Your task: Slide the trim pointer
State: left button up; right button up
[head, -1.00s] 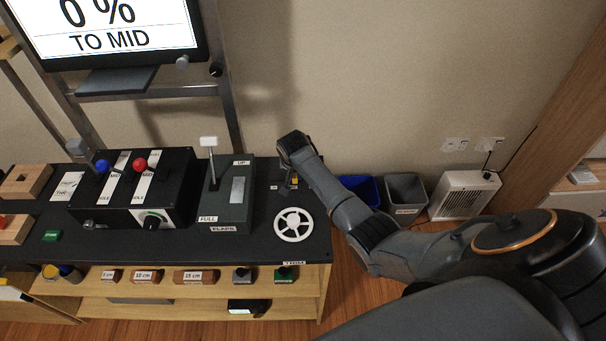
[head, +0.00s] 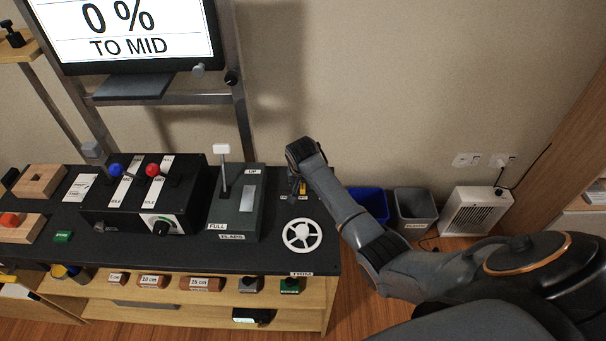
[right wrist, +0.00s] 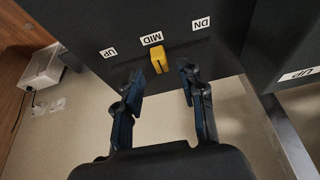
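The yellow trim pointer (right wrist: 159,59) shows in the right wrist view on the dark panel top, beside the MID label (right wrist: 151,38). The UP label (right wrist: 109,52) is to its left and the DN label (right wrist: 201,23) to its right. My right gripper (right wrist: 161,77) is open; its two dark fingers stand apart, their tips just short of the pointer and on either side of it, with nothing between them. In the head view my right gripper (head: 298,184) is low at the panel's far right and largely hides the pointer. My left gripper is out of view.
A white trim wheel (head: 302,236) lies just in front of my right gripper. The flaps box (head: 237,210) with its upright white-topped lever stands to the left. The throttle box (head: 140,205) is further left. The monitor (head: 130,30) reads 0 % TO MID.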

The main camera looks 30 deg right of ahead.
jog(key=v, duration=0.9)
jog(key=shift+r, duration=0.3)
jog(key=shift+s, duration=0.15)
